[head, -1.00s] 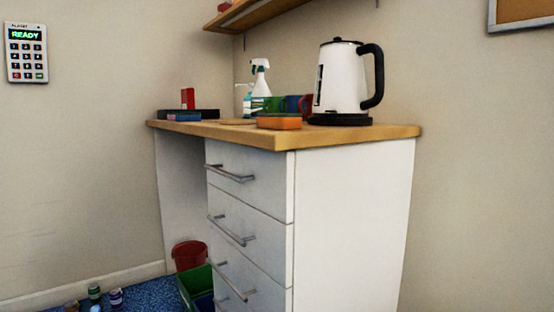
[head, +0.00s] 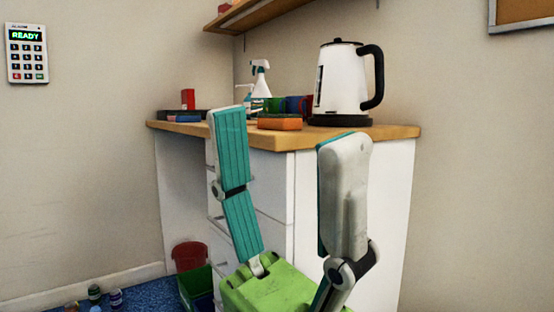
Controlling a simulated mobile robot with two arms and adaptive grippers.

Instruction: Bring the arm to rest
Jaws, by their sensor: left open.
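My left gripper (head: 282,130) is in the lower middle of the head view. Its two teal-padded fingers stand wide apart and point up, with nothing between them. Its green palm (head: 270,290) shows at the bottom edge. The gripper is in front of the white drawer unit (head: 385,210) and hides much of the drawers. Its fingertips overlap the front edge of the wooden worktop (head: 400,132) in the picture; I see no contact. My right gripper is not in view.
On the worktop are a white kettle (head: 337,80), an orange sponge (head: 280,123), a spray bottle (head: 260,85) and several mugs. A red bucket (head: 188,256) and several small jars (head: 95,293) are on the floor at left. A keypad (head: 27,53) reading READY is on the left wall.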

